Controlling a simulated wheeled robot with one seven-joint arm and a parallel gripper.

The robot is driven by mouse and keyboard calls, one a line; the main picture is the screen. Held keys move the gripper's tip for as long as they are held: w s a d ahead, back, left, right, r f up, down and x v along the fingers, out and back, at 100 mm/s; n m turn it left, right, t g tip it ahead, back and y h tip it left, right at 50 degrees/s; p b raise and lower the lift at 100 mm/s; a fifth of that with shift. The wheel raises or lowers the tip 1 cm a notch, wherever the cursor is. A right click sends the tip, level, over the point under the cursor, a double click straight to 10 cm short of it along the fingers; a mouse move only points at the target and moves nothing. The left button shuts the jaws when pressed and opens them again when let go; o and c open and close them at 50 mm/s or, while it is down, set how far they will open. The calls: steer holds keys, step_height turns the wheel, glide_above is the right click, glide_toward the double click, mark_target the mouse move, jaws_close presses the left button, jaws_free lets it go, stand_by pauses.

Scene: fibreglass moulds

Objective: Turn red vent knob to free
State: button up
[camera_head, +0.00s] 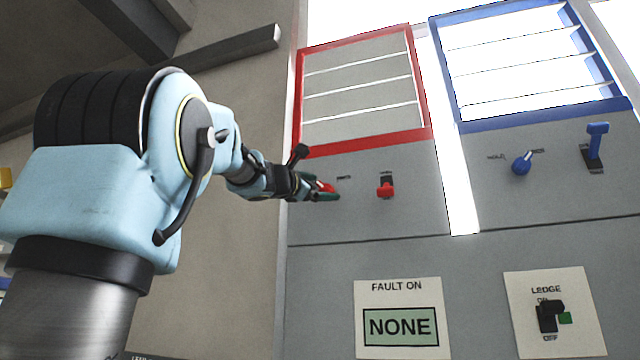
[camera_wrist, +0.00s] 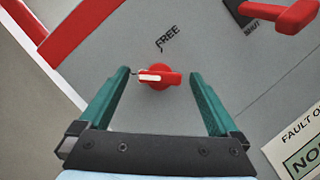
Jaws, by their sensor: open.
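The red vent knob (camera_wrist: 160,78) sits on the grey panel in the wrist view. Its white mark is on the left end of its bar, which lies nearly level in that view. The word FREE is printed above it, and the white mark does not point at the word. My gripper (camera_wrist: 158,74) is open, with one green finger on each side of the knob. In the head view my gripper (camera_head: 322,193) is at the panel and partly hides the red knob (camera_head: 325,186).
A red lever (camera_head: 386,188) is right of the knob; SHUT is printed beside it in the wrist view. A red-framed vent (camera_head: 365,144) is above. A blue knob (camera_head: 521,165), a blue lever (camera_head: 597,143) and a LEDGE switch (camera_head: 550,316) are further right. The fault display (camera_head: 400,326) reads NONE.

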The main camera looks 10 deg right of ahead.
steer(key=c, duration=1.4)
steer(key=shift+o, duration=0.2)
steer(key=shift+m, duration=0.5)
steer(key=m+g, duration=0.2)
steer(key=m, duration=0.3)
steer(key=m+g, duration=0.1)
steer(key=m, duration=0.1)
steer(key=m+y+p, duration=0.1)
steer(key=shift+r+m+g, duration=0.25)
steer(key=shift+m+g, duration=0.05)
steer(key=shift+m, duration=0.1)
steer(key=m+y+p, duration=0.1)
steer(key=m, duration=0.1)
steer(key=m+g+y+p, duration=0.1)
steer(key=m, duration=0.1)
steer(key=shift+r+m, duration=0.15)
steer(key=shift+m, duration=0.15)
steer(key=shift+m+y+p, duration=0.8)
steer(key=shift+m, duration=0.5)
